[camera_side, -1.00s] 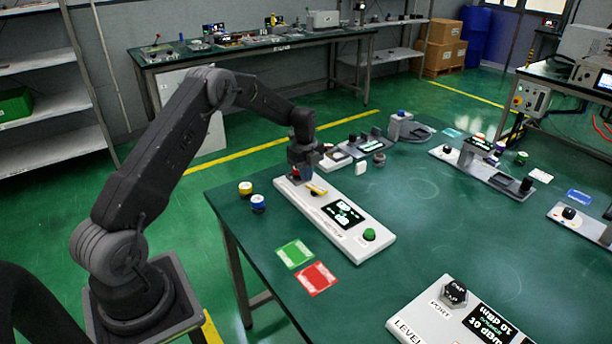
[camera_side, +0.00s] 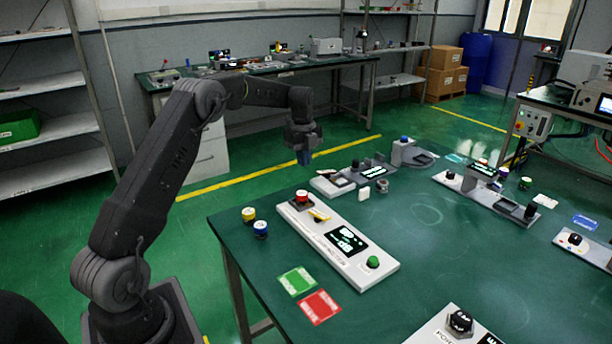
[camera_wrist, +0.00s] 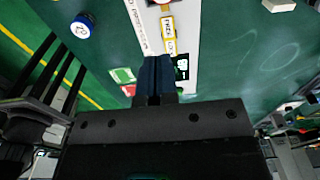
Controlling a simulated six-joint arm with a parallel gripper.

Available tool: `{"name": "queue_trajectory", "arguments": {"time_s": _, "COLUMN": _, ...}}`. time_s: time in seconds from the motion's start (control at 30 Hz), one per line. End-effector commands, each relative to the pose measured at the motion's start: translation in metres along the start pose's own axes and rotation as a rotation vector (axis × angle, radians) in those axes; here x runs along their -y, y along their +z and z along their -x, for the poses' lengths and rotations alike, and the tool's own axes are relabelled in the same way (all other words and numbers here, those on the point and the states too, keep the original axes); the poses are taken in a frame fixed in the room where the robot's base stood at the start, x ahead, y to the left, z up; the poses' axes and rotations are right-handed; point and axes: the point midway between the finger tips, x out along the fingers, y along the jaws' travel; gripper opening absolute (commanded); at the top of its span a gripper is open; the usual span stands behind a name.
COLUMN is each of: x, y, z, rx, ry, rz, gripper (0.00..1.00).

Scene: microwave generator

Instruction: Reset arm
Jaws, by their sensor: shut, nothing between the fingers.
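My gripper (camera_side: 304,157) hangs in the air above the far left part of the green table, pointing down and holding nothing. Its fingers are together in the wrist view (camera_wrist: 156,75). Below and in front of it, apart from it, lies a white panel (camera_side: 350,262) with a red-topped part (camera_side: 301,197) at its far end, a yellow tag (camera_side: 319,215), a lit display (camera_side: 346,240) and a green knob (camera_side: 373,262). The yellow tag also shows in the wrist view (camera_wrist: 167,28), just beyond the fingers.
A green card (camera_side: 297,281) and a red card (camera_side: 319,307) lie at the table's front. More devices, including a grey one (camera_side: 410,153), stand behind and right. Air around my gripper is clear.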

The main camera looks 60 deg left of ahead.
Motion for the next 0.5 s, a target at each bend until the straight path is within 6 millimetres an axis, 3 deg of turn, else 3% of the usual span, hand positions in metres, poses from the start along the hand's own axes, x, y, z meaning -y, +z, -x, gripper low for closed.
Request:
{"name": "queue_trajectory", "arguments": {"time_s": 0.17, "x": -0.0002, "y": 0.0021, "z": 0.012, "rx": 0.0, "ry": 0.0, "rz": 0.0, "gripper": 0.0}}
{"name": "queue_trajectory", "arguments": {"time_s": 0.5, "x": -0.0003, "y": 0.0019, "z": 0.0133, "rx": 0.0, "ry": 0.0, "rz": 0.001, "gripper": 0.0}}
